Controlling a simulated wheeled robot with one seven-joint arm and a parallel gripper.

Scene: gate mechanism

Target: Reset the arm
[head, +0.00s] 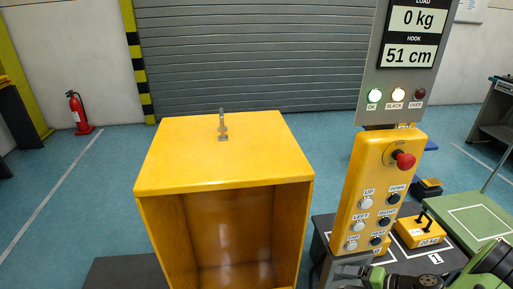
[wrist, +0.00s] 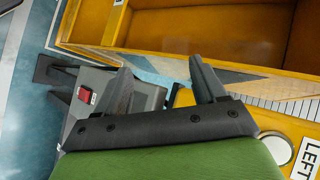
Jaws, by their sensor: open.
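My gripper (wrist: 160,75) shows in the wrist view with its two dark fingers spread apart and nothing between them. In the head view my green and black arm reaches in at the lower right, and the gripper end (head: 372,274) is at the bottom edge, by the foot of the yellow control panel (head: 345,215). The panel has labelled buttons such as UP, DOWN, LEFT and RIGHT, and a red stop knob (head: 404,160). In the wrist view a white button (wrist: 275,147) beside a LEFT label lies right of the gripper.
An open-fronted yellow box (head: 220,150) with a metal hook fitting (head: 222,125) on top stands left of the panel. A display (head: 412,38) reads 0 kg and 51 cm. Blue floor (head: 80,215) is clear at left.

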